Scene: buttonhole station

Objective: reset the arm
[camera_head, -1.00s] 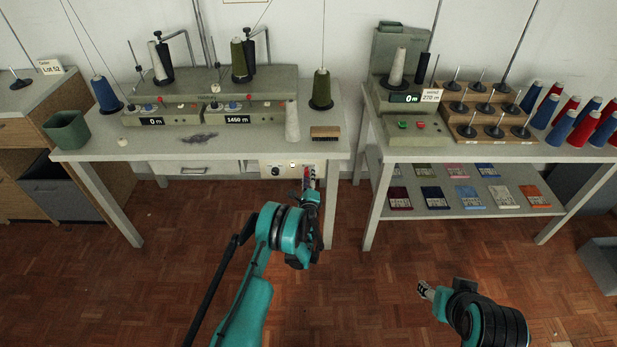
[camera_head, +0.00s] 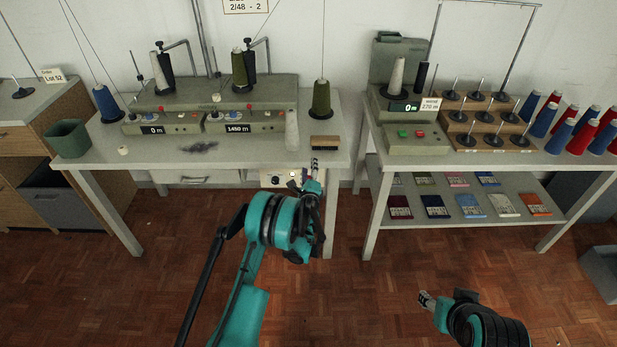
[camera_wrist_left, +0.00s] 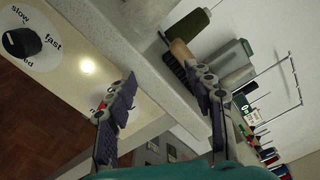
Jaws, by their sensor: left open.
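My left gripper (camera_head: 314,170) is at the front edge of the left table, just below the wooden brush (camera_head: 325,142) in the head view. The brush also shows beyond the fingers there (camera_wrist_left: 178,62). My right gripper (camera_head: 427,300) is low over the floor at the right, apart from any table. It is too small to tell its jaws.
The right table (camera_head: 375,150) holds spools. The floor between is clear.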

